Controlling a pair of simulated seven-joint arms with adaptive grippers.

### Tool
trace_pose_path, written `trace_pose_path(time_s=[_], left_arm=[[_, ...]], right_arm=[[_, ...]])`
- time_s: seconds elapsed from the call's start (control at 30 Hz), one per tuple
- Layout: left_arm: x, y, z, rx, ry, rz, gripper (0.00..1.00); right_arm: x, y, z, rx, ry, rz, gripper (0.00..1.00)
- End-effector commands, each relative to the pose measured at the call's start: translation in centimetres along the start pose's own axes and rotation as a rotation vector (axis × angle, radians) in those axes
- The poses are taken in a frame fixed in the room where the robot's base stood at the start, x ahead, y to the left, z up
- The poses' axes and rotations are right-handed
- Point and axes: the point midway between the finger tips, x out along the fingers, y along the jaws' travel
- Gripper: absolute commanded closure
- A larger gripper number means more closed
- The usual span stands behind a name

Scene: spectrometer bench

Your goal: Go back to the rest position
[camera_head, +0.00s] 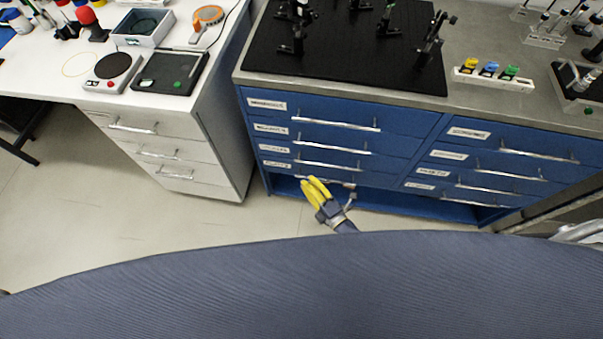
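My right gripper (309,180) shows with its yellow fingers in front of the lower blue drawers, just above the dark blue curved shape that fills the bottom of the head view. Its two fingers lie close side by side, and I cannot tell whether they are open or shut. No object shows between them. My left gripper is not in view.
A blue drawer cabinet (392,142) with silver handles carries a black optical breadboard (345,45) and a small rack (490,78) of coloured items. A white drawer unit (160,150) stands left, with a hot plate (113,68) on top.

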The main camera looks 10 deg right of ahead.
Motion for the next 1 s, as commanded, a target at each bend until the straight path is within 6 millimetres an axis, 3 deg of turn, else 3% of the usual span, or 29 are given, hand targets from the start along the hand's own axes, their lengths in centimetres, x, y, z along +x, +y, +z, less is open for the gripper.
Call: trace_pose_path(time_s=[0.37,0.5,0.57,0.77,1.0], left_arm=[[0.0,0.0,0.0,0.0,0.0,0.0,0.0],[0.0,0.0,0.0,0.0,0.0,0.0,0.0],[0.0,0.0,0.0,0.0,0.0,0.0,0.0],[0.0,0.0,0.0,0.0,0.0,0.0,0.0],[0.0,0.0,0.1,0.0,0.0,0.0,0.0]], right_arm=[[-1.7,0.0,0.0,0.027,0.0,0.0,1.0],[-1.9,-1.5,0.6,0.161,-0.033,-0.055,1.0],[-2.6,-3.9,1.2,0.271,-0.074,-0.116,1.0],[-8.4,-15.2,2.6,0.682,-0.303,-0.376,1.0],[-19.0,-26.5,2.2,1.045,-0.637,-0.627,1.0]])
